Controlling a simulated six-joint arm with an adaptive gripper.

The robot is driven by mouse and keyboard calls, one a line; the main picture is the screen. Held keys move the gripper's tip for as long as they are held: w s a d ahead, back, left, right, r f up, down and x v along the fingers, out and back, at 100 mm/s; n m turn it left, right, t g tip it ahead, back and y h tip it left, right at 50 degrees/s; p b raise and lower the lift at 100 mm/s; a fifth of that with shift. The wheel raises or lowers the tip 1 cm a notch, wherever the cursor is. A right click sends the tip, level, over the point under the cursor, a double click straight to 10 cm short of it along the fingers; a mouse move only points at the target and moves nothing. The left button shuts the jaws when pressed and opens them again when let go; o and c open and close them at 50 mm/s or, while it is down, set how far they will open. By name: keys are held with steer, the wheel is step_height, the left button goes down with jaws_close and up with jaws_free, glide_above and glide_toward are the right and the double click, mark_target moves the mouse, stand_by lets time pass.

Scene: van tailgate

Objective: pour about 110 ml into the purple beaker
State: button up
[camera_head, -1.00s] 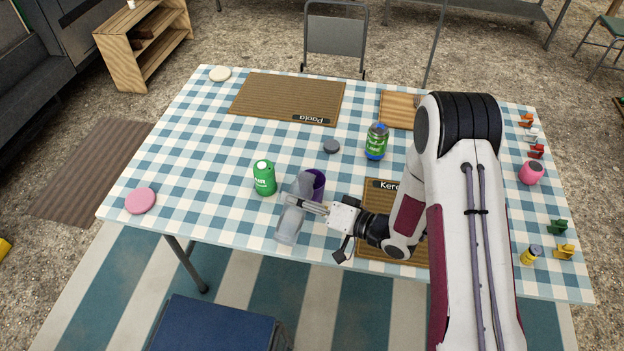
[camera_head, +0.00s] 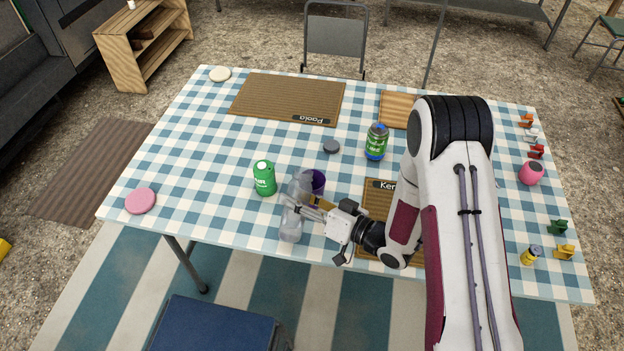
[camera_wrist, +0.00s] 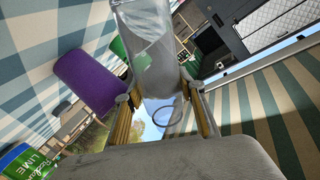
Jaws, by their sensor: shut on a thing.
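My gripper (camera_head: 298,207) is shut on a clear, greyish bottle (camera_head: 290,231), held near the front edge of the table. In the wrist view the bottle (camera_wrist: 150,45) stands between the two fingers (camera_wrist: 163,112). The purple beaker (camera_head: 319,179) stands upright on the cloth just behind and to the right of the bottle, which partly covers it. The beaker also shows in the wrist view (camera_wrist: 85,82), left of the bottle. No stream between them can be made out, and the liquid level in either is not clear.
A green can (camera_head: 264,178) stands close to the left of the bottle. A green-and-blue jar (camera_head: 376,142) and a dark grey disc (camera_head: 331,146) are farther back. A brown placemat (camera_head: 375,203) lies right, partly under my arm. The left of the checked table is largely free.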

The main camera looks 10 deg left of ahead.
steer(key=shift+s+f+n, duration=0.25)
steer(key=shift+n, duration=0.15)
steer(key=shift+s+a+r+n+t+y, duration=0.15)
steer(key=shift+s+n+t, duration=0.15)
steer(key=shift+n, duration=0.45)
steer(key=shift+s+a+r+n+t+y, duration=0.1)
steer(key=shift+s+n+t+y, duration=0.15)
steer(key=shift+n, duration=0.5)
steer(key=shift+s+f+n, duration=0.1)
steer(key=shift+s+n, duration=0.15)
steer(key=shift+n, duration=0.55)
steer(key=shift+s+n, duration=0.1)
steer(key=shift+n, duration=0.2)
